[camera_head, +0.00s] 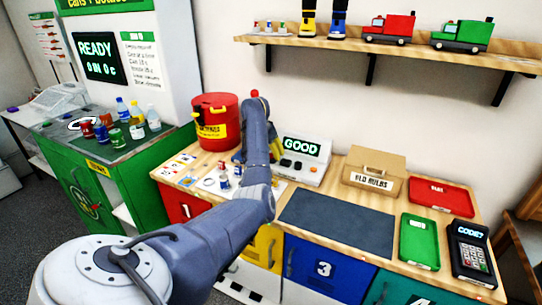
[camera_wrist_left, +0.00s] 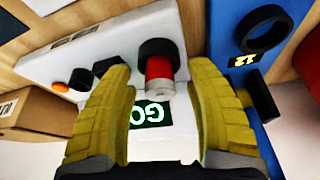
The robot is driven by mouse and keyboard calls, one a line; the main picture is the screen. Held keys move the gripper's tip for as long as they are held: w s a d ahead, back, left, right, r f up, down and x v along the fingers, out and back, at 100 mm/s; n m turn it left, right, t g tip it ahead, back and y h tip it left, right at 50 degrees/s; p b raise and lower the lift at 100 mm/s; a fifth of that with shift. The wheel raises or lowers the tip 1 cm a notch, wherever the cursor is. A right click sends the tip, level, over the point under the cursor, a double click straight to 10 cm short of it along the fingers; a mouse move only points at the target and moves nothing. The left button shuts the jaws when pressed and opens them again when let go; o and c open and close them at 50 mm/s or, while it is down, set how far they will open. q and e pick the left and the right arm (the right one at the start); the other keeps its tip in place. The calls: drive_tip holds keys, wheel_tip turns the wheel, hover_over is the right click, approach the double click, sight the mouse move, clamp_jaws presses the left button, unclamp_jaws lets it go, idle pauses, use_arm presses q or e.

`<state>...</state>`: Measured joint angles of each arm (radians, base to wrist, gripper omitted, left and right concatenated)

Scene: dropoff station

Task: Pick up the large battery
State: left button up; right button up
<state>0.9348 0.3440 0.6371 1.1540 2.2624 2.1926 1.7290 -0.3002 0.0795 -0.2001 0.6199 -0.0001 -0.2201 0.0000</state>
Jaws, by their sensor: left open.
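In the left wrist view, a red cylinder with a silver end, which looks like the large battery (camera_wrist_left: 158,67), stands out of a round black part on the white tester (camera_wrist_left: 115,45). My left gripper (camera_wrist_left: 160,78) has its yellow fingers apart, one on each side of the battery, with gaps visible. In the head view the tester (camera_head: 312,170) shows "GOOD" on its display. My right gripper is not in view.
A blue panel marked 12 with a black ring (camera_wrist_left: 262,100) is close to the right finger. A red bin (camera_head: 212,118) stands left of my arm. A cardboard box (camera_head: 375,172), a green tray (camera_head: 419,242) and a keypad (camera_head: 471,255) lie right. The dark mat (camera_head: 336,218) is clear.

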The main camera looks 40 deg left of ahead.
use_arm(q)
drive_tip(key=shift+c, duration=0.5)
clamp_jaws()
